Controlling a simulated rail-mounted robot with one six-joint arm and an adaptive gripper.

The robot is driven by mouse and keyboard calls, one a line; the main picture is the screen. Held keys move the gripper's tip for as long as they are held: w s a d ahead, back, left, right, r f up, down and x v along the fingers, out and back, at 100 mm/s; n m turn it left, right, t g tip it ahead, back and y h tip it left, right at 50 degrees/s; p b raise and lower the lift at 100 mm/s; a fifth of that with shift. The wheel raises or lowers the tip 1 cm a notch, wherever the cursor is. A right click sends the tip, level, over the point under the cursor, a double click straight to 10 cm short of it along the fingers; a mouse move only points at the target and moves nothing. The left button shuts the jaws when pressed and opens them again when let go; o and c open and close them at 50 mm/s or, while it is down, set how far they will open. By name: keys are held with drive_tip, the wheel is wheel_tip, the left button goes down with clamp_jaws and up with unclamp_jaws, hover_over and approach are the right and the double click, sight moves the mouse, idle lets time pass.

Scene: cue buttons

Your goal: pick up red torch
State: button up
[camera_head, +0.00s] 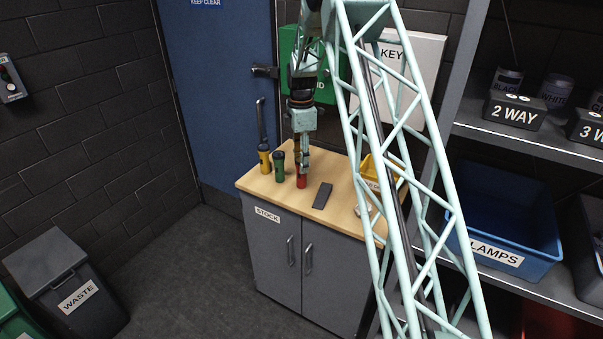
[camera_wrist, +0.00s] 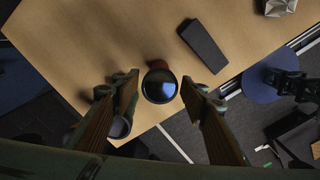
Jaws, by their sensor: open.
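The red torch (camera_head: 301,181) stands upright on the wooden top of the stock cabinet (camera_head: 256,185). My gripper (camera_head: 303,168) is directly above it, pointing down, and hides its upper part in the head view. In the wrist view the torch's dark round lens (camera_wrist: 159,87) shows between my two open fingers (camera_wrist: 160,92), with a bit of its red body behind. A gap shows on each side of the lens. I cannot tell how far down the fingertips reach along the torch.
A green torch (camera_head: 279,166) and a yellow torch (camera_head: 264,160) stand close on the left. A dark block (camera_head: 322,196) lies on the right. A yellow bin (camera_head: 368,170) is behind my arm. A blue lamps bin (camera_head: 505,222) sits on the shelf at right.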

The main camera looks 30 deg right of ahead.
sight(301, 178)
drive_tip(key=shift+f, duration=1.55)
drive_tip(key=shift+f, duration=0.15)
drive_tip(key=shift+f, duration=2.45)
drive_tip(key=c, duration=1)
